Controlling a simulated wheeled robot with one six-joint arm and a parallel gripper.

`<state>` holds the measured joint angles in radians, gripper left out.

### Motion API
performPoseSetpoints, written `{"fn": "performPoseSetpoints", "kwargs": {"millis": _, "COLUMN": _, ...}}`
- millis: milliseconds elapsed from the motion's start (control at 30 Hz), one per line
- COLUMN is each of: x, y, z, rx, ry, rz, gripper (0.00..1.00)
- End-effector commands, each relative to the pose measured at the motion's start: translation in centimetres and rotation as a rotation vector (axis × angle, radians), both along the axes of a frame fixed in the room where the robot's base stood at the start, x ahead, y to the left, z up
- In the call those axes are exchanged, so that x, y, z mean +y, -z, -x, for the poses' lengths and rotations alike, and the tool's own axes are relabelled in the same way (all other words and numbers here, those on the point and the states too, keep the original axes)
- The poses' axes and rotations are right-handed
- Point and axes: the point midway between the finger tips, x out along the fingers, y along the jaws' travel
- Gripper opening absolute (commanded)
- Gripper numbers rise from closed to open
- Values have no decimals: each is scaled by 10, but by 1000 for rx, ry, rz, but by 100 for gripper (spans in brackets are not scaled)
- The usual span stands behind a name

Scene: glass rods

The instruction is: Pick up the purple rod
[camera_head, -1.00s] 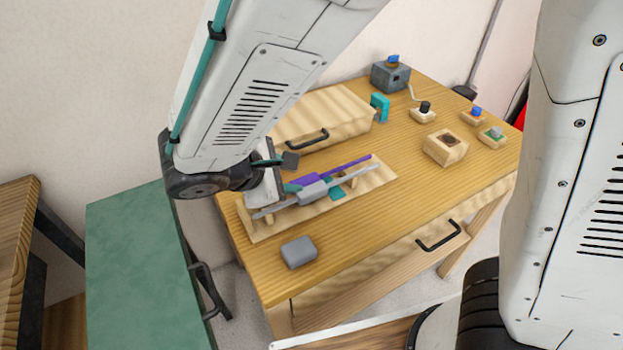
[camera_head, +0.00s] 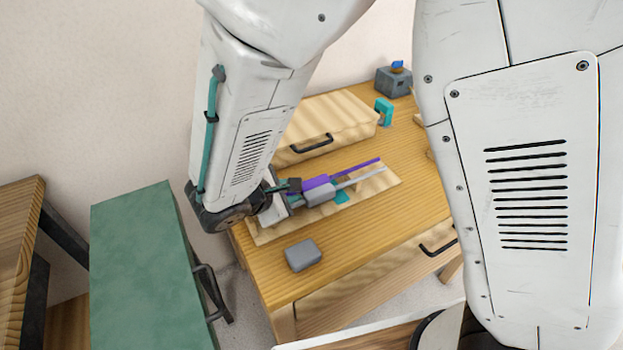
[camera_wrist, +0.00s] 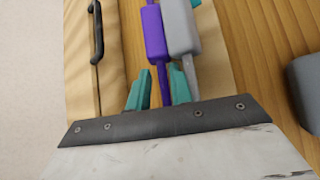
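The purple rod (camera_head: 315,182) has a thick middle and thin ends. It lies beside a grey rod (camera_head: 321,195) on a pale wooden stand (camera_head: 379,182) on the table. My gripper (camera_head: 287,192) is at the rods' near left end in the head view. In the wrist view the purple rod (camera_wrist: 152,30) runs down between the two teal fingertips of my gripper (camera_wrist: 158,83). The fingers are apart, one on each side of its thin end, with a visible gap at the left finger. The grey rod (camera_wrist: 181,28) lies just right of the right finger. Contact cannot be told.
A pale wooden box with a black handle (camera_head: 312,144) stands close behind the stand. A grey block (camera_head: 302,255) lies in front on the table (camera_head: 270,277). A teal piece (camera_head: 384,111) and a grey device (camera_head: 392,83) stand at the back. My arm hides the table's right side.

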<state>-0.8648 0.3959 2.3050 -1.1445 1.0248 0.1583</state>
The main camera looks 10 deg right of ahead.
Motion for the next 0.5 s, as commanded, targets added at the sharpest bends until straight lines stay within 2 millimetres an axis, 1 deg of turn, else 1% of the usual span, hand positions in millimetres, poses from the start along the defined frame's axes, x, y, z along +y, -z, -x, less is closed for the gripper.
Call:
{"fn": "performPoseSetpoints", "kwargs": {"millis": 33, "x": -7, "y": 5, "z": 4, "rx": 13, "ry": 10, "rz": 12, "gripper": 36}}
{"fn": "performPoseSetpoints", "kwargs": {"millis": 100, "x": -6, "y": 5, "z": 5, "rx": 14, "ry": 9, "rz": 14, "gripper": 36}}
{"fn": "performPoseSetpoints", "kwargs": {"millis": 133, "x": -5, "y": 5, "z": 5, "rx": 13, "ry": 8, "rz": 14, "gripper": 16}}
{"fn": "performPoseSetpoints", "kwargs": {"millis": 200, "x": -4, "y": 5, "z": 6, "rx": 13, "ry": 5, "rz": 15, "gripper": 0}}
{"fn": "performPoseSetpoints", "kwargs": {"millis": 500, "x": 1, "y": 3, "z": 5, "rx": 8, "ry": -1, "rz": 10, "gripper": 0}}
